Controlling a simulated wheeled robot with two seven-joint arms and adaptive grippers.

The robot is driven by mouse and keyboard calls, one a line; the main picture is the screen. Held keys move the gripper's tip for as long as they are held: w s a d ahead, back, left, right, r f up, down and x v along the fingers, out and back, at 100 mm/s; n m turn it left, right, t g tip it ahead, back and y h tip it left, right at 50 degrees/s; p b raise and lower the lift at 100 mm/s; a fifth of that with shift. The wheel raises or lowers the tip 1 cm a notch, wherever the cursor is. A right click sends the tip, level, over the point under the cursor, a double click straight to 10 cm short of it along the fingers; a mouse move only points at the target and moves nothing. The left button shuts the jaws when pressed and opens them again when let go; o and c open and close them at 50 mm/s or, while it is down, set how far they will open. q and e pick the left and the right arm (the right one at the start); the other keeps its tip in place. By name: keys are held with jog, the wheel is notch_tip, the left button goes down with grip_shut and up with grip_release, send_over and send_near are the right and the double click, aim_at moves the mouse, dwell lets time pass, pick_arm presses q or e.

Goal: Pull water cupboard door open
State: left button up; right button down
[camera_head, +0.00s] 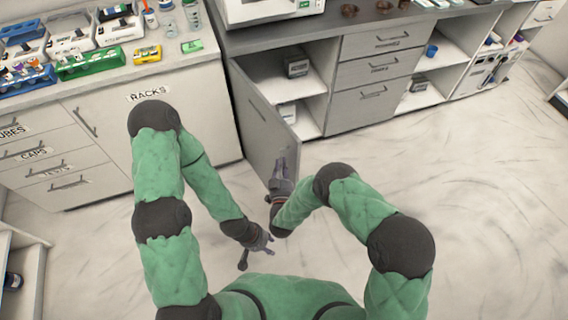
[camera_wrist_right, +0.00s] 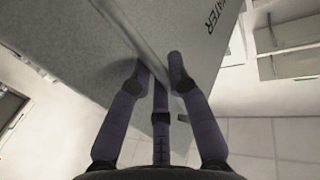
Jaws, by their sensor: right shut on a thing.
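The water cupboard door (camera_head: 262,125) is a grey panel that stands swung open, with white shelves showing behind it. In the right wrist view the door (camera_wrist_right: 72,48) fills the upper part and carries the word WATER. My right gripper (camera_head: 284,163) is at the door's lower front part. In the right wrist view its fingers (camera_wrist_right: 158,72) are shut on a grey bar, the door handle (camera_wrist_right: 138,36), one finger on each side. My left gripper (camera_head: 258,250) hangs low near my body, apart from the door; its fingers look spread and empty.
The open cupboard (camera_head: 312,85) holds dark boxes. A drawer unit (camera_head: 375,75) stands to its right, a RACKS cabinet (camera_head: 150,115) to its left. The counter (camera_head: 195,70) carries racks and bottles. Free floor (camera_head: 475,170) lies at the right.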

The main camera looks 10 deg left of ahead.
jog(key=shift+s+f, duration=0.1)
jog(key=c, duration=1.1)
grip_release()
jog(key=shift+c, duration=0.2)
jog(key=s, duration=0.7)
jog(key=shift+s+d, duration=0.2)
jog(key=shift+d, duration=0.25)
